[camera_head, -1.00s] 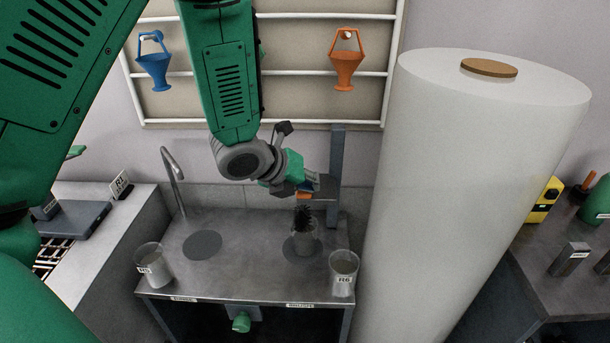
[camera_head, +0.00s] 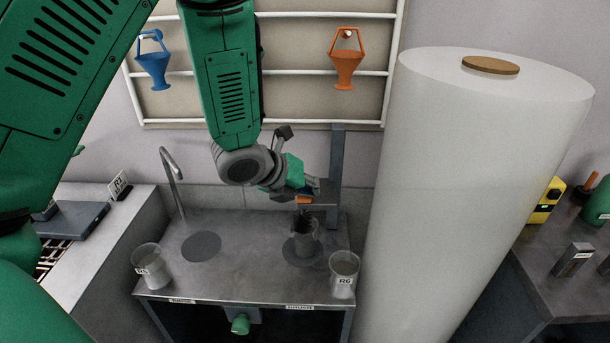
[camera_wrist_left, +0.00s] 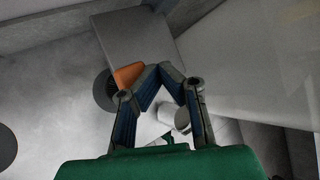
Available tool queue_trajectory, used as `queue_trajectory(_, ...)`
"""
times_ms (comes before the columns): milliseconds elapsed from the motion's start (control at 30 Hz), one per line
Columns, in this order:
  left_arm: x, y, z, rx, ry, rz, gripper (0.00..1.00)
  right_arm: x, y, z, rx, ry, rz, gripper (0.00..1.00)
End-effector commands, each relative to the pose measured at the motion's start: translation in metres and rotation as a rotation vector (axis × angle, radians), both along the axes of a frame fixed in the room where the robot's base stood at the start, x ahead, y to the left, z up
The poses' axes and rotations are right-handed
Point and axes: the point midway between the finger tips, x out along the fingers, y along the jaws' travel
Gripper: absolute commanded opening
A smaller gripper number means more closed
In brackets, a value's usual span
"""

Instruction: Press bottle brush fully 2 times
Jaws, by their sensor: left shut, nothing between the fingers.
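The bottle brush has dark bristles (camera_head: 303,224) that stand down inside a clear beaker (camera_head: 307,245) on the steel bench. An orange piece (camera_head: 303,199) shows above it, beside a grey bracket (camera_head: 323,192) on an upright post. My left gripper (camera_head: 300,189) is shut and empty, right at the orange piece; whether it touches is unclear. In the left wrist view, the shut fingertips (camera_wrist_left: 162,72) are close beside the orange piece (camera_wrist_left: 130,75). The brush's shaft is mostly hidden. My right gripper is not in view.
Beakers stand at the bench's left (camera_head: 147,263) and right (camera_head: 343,272) front. A curved tap (camera_head: 173,180) rises at the back left. A large white cylinder (camera_head: 470,200) stands close on the right.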

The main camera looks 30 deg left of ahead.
Motion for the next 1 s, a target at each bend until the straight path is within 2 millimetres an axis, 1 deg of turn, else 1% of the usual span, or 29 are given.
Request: queue_trajectory(1000, -0.001, 0.0, -0.014, 0.001, 0.004, -0.001, 0.0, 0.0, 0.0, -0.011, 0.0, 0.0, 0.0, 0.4)
